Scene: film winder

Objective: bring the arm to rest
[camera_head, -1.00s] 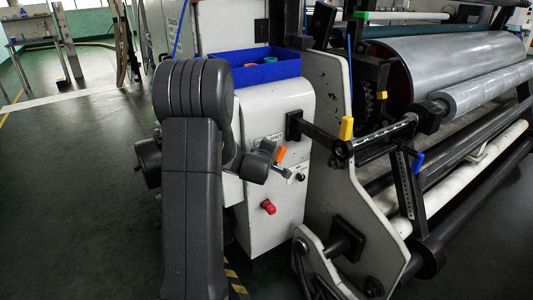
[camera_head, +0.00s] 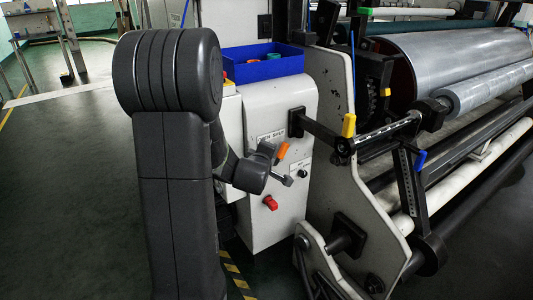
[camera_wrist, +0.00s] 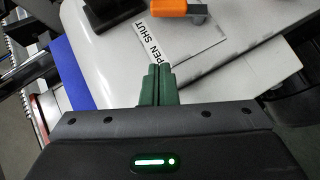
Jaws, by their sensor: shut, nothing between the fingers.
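My gripper (camera_wrist: 157,85) shows in the wrist view with its two green fingers together and nothing between them. It points toward the white machine panel, whose label reads OPEN SHUT (camera_wrist: 150,45). An orange handle (camera_wrist: 180,8) lies beyond the fingertips, apart from them. In the head view my dark grey arm stands large at left centre. The orange handle (camera_head: 283,151) shows on the white cabinet (camera_head: 290,95) to the right of the arm. My fingers cannot be made out clearly in the head view.
A blue bin (camera_head: 265,69) with small coloured items sits on the cabinet. A red knob (camera_head: 271,202) is on its front. A yellow-ended lever (camera_head: 348,125) and a large film roll (camera_head: 455,65) stand to the right. The floor at left is clear.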

